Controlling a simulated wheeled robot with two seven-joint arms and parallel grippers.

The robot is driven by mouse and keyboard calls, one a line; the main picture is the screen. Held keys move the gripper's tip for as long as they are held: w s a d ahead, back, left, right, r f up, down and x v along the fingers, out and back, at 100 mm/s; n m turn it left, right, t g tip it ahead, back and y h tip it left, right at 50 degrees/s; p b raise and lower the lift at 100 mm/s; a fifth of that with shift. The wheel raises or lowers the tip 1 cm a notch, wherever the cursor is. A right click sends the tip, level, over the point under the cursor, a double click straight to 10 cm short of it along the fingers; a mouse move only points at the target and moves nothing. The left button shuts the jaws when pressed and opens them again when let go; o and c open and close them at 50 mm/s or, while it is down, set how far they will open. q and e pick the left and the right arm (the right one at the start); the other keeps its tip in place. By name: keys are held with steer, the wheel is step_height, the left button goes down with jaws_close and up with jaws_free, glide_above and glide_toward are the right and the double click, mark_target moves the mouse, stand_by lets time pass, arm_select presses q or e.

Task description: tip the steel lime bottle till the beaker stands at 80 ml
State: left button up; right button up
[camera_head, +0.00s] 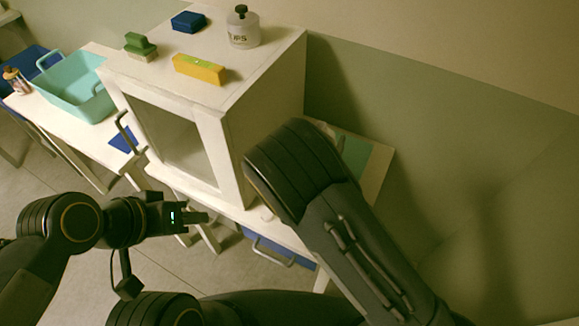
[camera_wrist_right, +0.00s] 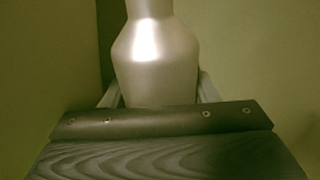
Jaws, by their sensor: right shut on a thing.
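In the right wrist view a steel bottle (camera_wrist_right: 157,62) with a plain, shiny body stands in front of the camera. Its top is cut off by the frame edge and no label shows. My right gripper (camera_wrist_right: 157,90) is shut on the bottle, with a finger on either side. In the head view my right arm hides this gripper and bottle. No beaker shows in either view. My left gripper (camera_head: 195,217) is away from the bottle, low at the left in the head view, and holds nothing that I can see; its jaw gap is unclear.
A white cabinet (camera_head: 238,115) with a glass door carries a yellow block (camera_head: 198,69), green block (camera_head: 140,47), blue block (camera_head: 188,22) and capped bottle (camera_head: 243,30). A turquoise basin (camera_head: 83,98) and small bottle (camera_head: 15,80) stand left.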

steer(key=shift+d+m, duration=0.1)
steer(key=shift+m, duration=0.3)
steer(key=shift+d+f+m+b, duration=0.1)
steer(key=shift+f+m+b, duration=0.1)
steer(key=shift+m+b, duration=0.3)
steer(key=shift+d+m+b, duration=0.1)
steer(key=shift+m+b, duration=0.3)
steer(key=shift+b, duration=0.05)
steer(key=shift+s+d+r+p, duration=0.1)
steer(key=shift+d+r+p, duration=0.2)
steer(key=shift+r, duration=0.1)
steer(key=d+r+p, duration=0.2)
steer(key=d+r, duration=0.2)
steer(key=shift+s+d+r+p, duration=0.15)
steer(key=shift+s+p, duration=0.15)
